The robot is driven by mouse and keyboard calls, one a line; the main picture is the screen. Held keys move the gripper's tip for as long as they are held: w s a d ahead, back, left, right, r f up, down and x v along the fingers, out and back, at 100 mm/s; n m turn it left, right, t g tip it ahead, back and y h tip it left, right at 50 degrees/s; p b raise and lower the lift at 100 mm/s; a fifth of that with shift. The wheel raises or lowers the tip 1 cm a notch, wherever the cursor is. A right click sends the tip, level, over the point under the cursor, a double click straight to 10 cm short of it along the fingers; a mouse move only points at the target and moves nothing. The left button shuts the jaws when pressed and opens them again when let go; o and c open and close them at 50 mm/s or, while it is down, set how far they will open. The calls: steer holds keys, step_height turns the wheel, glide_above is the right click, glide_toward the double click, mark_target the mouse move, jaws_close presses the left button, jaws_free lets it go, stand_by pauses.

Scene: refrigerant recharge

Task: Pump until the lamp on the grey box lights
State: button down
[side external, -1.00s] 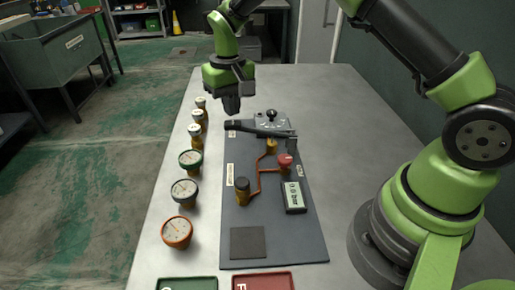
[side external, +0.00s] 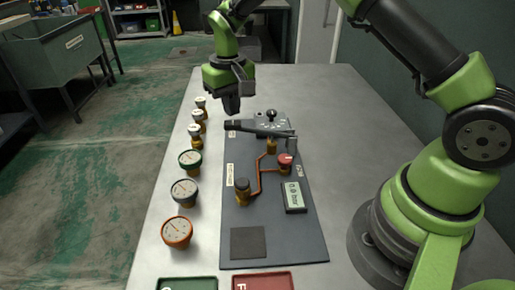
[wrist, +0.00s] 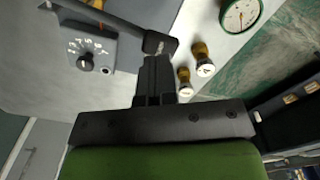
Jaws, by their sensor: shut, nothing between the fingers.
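The grey box (side external: 283,124) with a black knob (side external: 271,114) stands at the far end of the dark board. The wrist view shows its marked dial face (wrist: 90,45) and a small round fitting (wrist: 106,70), perhaps the lamp, with no clear glow. A black pump lever (side external: 258,129) runs across in front of the box, its thick grip end at the left. My gripper (side external: 232,108) is shut and empty, pointing down just above and behind that end. In the wrist view its fingertips (wrist: 157,60) overlap the lever end (wrist: 159,43); contact cannot be told.
Copper pipes (side external: 258,176), a red-capped valve (side external: 285,160), a dark-capped fitting (side external: 242,190) and a display (side external: 294,197) are on the board (side external: 290,245). Gauges (side external: 177,231) and small bottles line the left table edge. Green (side external: 187,283) and red (side external: 263,281) trays are at the front.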

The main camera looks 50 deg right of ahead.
mark_target(233, 122)
stand_by(2.2)
steer(key=shift+f, duration=0.1)
stand_by(2.1)
steer(key=shift+f, duration=2.9)
steer(key=shift+r, duration=3.1)
